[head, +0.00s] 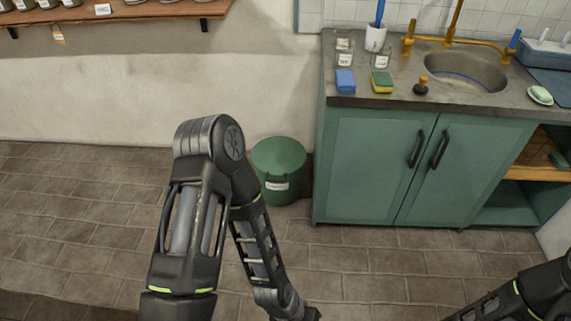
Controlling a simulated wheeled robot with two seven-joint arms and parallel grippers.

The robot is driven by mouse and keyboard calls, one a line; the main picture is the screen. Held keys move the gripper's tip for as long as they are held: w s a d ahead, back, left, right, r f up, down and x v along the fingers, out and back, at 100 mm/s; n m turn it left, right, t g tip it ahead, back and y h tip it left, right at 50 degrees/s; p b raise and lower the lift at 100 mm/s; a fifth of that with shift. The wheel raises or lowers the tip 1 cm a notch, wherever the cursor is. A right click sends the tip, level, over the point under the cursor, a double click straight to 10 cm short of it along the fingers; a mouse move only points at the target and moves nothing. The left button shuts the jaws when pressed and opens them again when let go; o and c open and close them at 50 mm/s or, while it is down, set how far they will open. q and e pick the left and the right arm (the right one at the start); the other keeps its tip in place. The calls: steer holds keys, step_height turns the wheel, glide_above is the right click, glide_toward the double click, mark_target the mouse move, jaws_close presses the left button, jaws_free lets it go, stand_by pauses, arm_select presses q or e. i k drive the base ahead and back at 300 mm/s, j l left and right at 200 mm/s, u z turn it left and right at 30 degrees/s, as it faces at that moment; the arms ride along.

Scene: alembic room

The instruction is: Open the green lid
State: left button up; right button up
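A green lid (279,154) lies flat on top of a round green bin (275,190) and looks closed. The bin stands on the floor against the wall, left of the sink cabinet, and has a white label on its front. My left arm rises in front of it, its elbow just left of the lid, and hides part of the bin's left side. The forearm runs down to the bottom edge, and my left gripper is out of frame. Part of my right arm shows at the lower right corner. Its gripper is out of frame too.
A green cabinet (376,168) with dark handles stands close right of the bin. Its counter (400,93) holds a sink (465,72), sponges and small jars. A wooden shelf (120,14) hangs at the upper left. The tiled floor (80,215) left of the bin is clear.

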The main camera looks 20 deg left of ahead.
mark_target(275, 156)
steer(key=i+j+z, duration=0.15)
steer(key=i+j, duration=0.15)
steer(key=i+j+z, duration=0.15)
steer(key=j, duration=0.3)
steer(key=i+j+z, duration=0.15)
steer(key=i+j, duration=0.2)
steer(key=i+j+z, duration=0.1)
steer(key=j, duration=0.45)
steer(key=i, duration=0.1)
